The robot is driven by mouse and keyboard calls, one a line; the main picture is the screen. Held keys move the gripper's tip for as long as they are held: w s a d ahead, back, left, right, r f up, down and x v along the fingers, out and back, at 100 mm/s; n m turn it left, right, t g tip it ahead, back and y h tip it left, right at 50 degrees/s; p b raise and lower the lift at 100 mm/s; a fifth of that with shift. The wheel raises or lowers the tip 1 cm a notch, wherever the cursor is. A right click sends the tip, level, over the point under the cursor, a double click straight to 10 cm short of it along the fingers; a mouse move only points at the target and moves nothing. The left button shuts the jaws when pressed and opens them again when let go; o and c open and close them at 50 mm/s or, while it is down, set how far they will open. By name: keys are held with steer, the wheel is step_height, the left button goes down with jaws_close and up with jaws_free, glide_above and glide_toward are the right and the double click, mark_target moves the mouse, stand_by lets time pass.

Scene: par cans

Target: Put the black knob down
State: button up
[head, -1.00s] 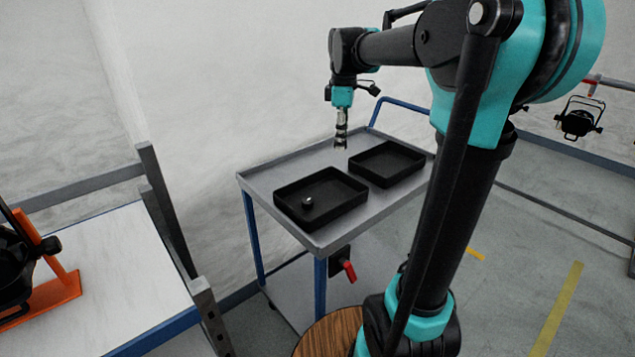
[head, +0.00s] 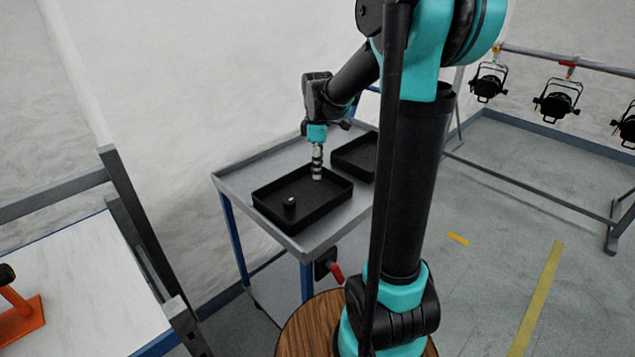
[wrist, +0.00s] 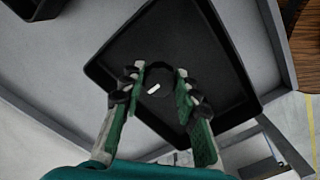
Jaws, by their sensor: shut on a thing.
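My gripper (head: 317,174) points down over the back part of the near black tray (head: 306,222). In the wrist view my gripper (wrist: 160,72) is shut on the black knob (wrist: 156,84), a dark round piece with a white mark between the fingertips. The knob is dark against the dark tray, so its gap to the tray floor is hard to tell. Another small dark knob with a pale top (head: 290,203) stands in the near tray, towards its front left; I cannot make it out in the wrist view.
The grey-topped cart (head: 232,178) carries both trays; the far black tray (head: 357,152) is to the right, partly behind my arm. A white table (head: 85,275) stands at left with an orange stand (head: 20,318). Lamps (head: 556,105) hang from a rail at right.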

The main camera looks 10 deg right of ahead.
mark_target(318, 191)
steer(key=shift+f, duration=2.85)
steer(key=shift+f, duration=0.1)
steer(key=o, duration=1)
steer(key=shift+o, duration=0.2)
step_height(318, 191, up, 12)
steer(key=shift+r, duration=0.15)
